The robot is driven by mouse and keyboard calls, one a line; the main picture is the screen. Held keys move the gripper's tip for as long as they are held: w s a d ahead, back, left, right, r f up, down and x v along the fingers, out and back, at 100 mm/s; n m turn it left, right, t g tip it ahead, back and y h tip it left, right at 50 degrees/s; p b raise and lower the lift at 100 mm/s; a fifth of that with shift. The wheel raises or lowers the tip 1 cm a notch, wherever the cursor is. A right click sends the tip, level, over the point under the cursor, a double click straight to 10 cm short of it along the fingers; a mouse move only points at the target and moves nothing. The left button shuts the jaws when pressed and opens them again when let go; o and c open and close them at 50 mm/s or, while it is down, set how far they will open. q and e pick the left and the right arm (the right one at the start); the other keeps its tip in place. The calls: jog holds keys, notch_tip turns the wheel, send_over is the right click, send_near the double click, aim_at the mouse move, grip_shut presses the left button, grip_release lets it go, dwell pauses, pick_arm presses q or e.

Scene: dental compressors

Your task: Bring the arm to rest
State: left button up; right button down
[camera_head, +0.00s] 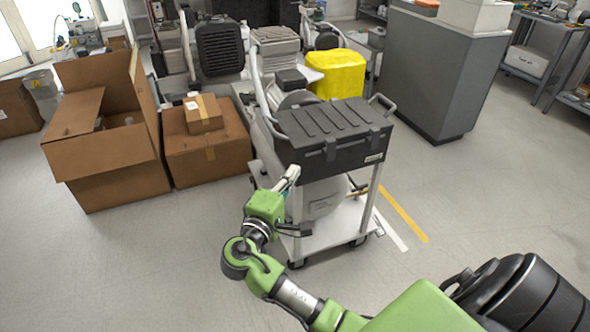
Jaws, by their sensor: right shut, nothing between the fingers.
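My right arm comes in from the lower right and bends up in front of a wheeled cart (343,222). My right gripper (306,230) is small and dark at the end of the green wrist. It is shut and empty, close in front of the cart's left side. I cannot tell whether it touches the cart. My left gripper is not in view.
A grey counter (440,75) stands at the back right. The floor is clear at lower left and right.

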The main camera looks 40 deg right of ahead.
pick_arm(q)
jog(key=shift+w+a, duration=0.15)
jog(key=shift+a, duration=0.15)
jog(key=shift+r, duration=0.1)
